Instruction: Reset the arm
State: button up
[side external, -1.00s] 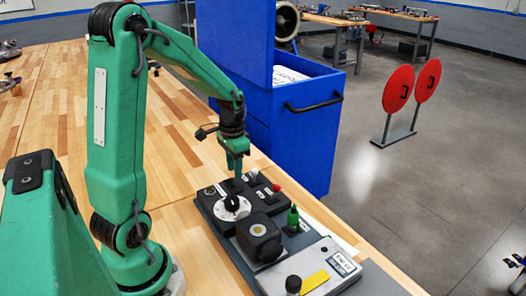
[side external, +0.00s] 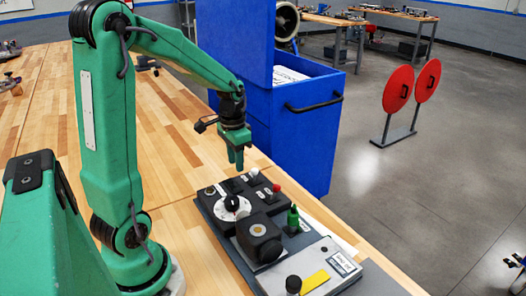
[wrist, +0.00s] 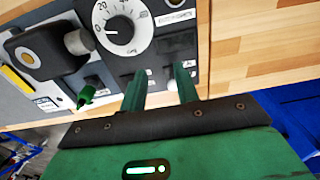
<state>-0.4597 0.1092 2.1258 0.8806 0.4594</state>
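My arm is green with black joints and stands on the wooden table at the left in the side external view. My gripper (side external: 236,165) points down above the back end of a control panel (side external: 222,228), clear of it. In the wrist view, the two green fingers of my gripper (wrist: 160,72) stand apart with nothing between them. The panel carries a dial with a white scale (side external: 232,207), which also shows in the wrist view (wrist: 117,28). It also bears a black block (side external: 260,237), a green knob (side external: 293,217) and a red-tipped switch (side external: 276,187).
A blue cabinet (side external: 305,135) with a black handle stands just behind the table edge, close to my gripper. Two red discs (side external: 398,88) on a stand are on the floor at the right. The wooden table (side external: 165,120) is mostly clear behind my arm.

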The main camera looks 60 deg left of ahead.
jog(key=s+d+r+t, duration=0.2)
jog(key=s+d+r, duration=0.2)
jog(key=d, duration=0.4)
jog(key=s+d+r+t, duration=0.3)
jog(key=s+d+r, duration=0.2)
jog(key=d+r, duration=0.2)
jog(key=shift+s+d, duration=0.3)
jog(key=shift+d, duration=0.1)
jog(key=shift+r, duration=0.1)
jog(key=shift+w, duration=0.1)
grip_shut()
jog(key=w+a+f+n+g, duration=0.1)
jog(key=w+a+f+n, duration=0.2)
jog(key=w+a, duration=0.6)
jog(key=w+a+f+n+g+y, duration=0.1)
jog(key=w+a+f+n, duration=0.3)
jog(key=w+a, duration=0.5)
jog(key=shift+w+a, duration=0.3)
jog(key=shift+a, duration=0.05)
